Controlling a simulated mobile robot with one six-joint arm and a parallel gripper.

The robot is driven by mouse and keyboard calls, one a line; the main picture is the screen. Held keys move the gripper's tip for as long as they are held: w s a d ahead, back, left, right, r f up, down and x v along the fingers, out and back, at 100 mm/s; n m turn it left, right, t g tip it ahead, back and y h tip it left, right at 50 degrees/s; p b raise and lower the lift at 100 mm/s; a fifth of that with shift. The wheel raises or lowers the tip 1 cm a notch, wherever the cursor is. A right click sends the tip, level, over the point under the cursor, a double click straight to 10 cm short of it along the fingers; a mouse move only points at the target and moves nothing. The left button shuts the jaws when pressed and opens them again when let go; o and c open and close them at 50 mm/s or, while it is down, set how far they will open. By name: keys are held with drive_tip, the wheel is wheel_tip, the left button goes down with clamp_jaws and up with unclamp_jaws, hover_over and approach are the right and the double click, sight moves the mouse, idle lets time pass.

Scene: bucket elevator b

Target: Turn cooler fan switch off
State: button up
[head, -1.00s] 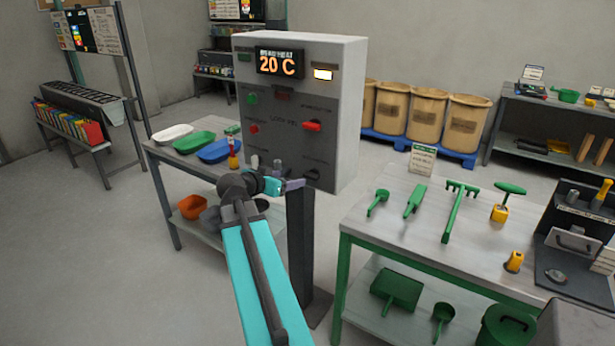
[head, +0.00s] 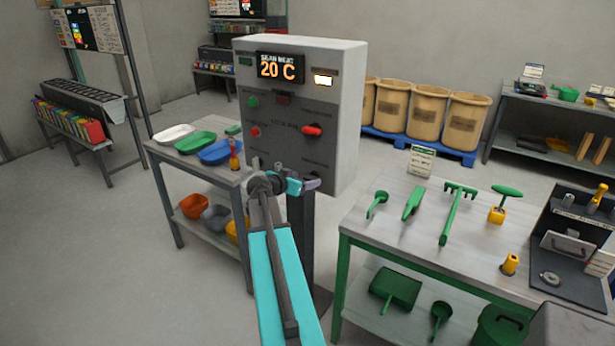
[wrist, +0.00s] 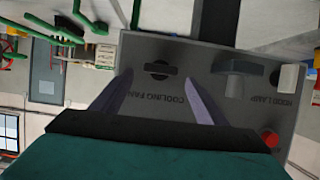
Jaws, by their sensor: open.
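The grey control box (head: 345,110) stands on a dark post, its front facing left of my view. In the wrist view, turned upside down, the round black cooling fan switch (wrist: 160,70) is on its panel by the "COOLING FAN" lettering. The switch's bar lies across the picture. My gripper (wrist: 160,80) is open, with one pale finger on each side of the switch and a gap on both sides. Contact cannot be told. In the head view my gripper (head: 312,184) is at the box's lower part, and the switch is hard to make out there.
A grey knob (wrist: 240,70) and a red button (wrist: 270,140) are beside the switch. A red-handled switch (head: 312,130) is higher on the panel. A table with green tools (head: 390,260) stands at right, a table with trays (head: 160,155) at left.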

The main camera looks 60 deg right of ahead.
sight(311, 178)
drive_tip(key=shift+p+x, duration=0.45)
drive_tip(key=shift+x, duration=1.2)
drive_tip(key=c, duration=1.1)
drive_tip(key=shift+o, duration=0.2)
